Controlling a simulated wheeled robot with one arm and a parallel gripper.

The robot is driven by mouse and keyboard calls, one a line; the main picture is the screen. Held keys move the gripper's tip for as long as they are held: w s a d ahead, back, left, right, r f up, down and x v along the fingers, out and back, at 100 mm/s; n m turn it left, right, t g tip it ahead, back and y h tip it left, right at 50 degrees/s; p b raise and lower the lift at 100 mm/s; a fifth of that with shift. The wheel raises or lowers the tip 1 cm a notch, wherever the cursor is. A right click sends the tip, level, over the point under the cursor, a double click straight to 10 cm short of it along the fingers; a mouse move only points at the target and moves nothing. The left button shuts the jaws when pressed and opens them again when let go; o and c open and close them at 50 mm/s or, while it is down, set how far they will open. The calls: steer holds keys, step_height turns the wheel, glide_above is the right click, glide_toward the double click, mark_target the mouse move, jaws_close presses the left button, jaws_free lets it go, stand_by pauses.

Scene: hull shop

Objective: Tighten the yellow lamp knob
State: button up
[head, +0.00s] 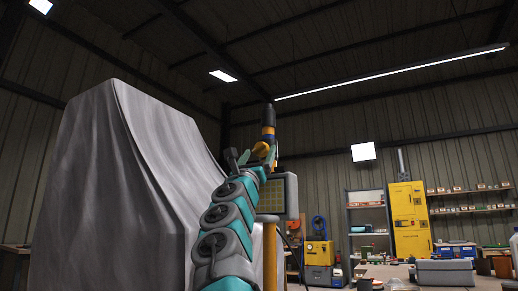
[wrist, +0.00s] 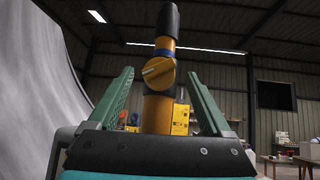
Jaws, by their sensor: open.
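The yellow knob (wrist: 159,72) sits on a yellow post (wrist: 157,112) with a black upper end (wrist: 167,22). In the wrist view it is in the middle, with a pale slanted line across its face. In the head view the knob (head: 262,149) shows small, just above my gripper. My gripper (wrist: 159,76) is open, with one green finger on each side of the knob and a visible gap on both sides. In the head view my gripper (head: 252,160) partly overlaps the post. A lamp panel (head: 285,197) with a yellowish grid is behind my arm.
A large grey draped cover (head: 110,180) stands close on the left. A yellow cabinet (head: 409,218), shelves (head: 368,225) and a cluttered bench (head: 440,273) are at the back right. The air to the right of the post is open.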

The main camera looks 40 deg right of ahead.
steer(key=shift+w+d+r, duration=0.15)
steer(key=shift+r, duration=0.05)
steer(key=c, duration=1.3)
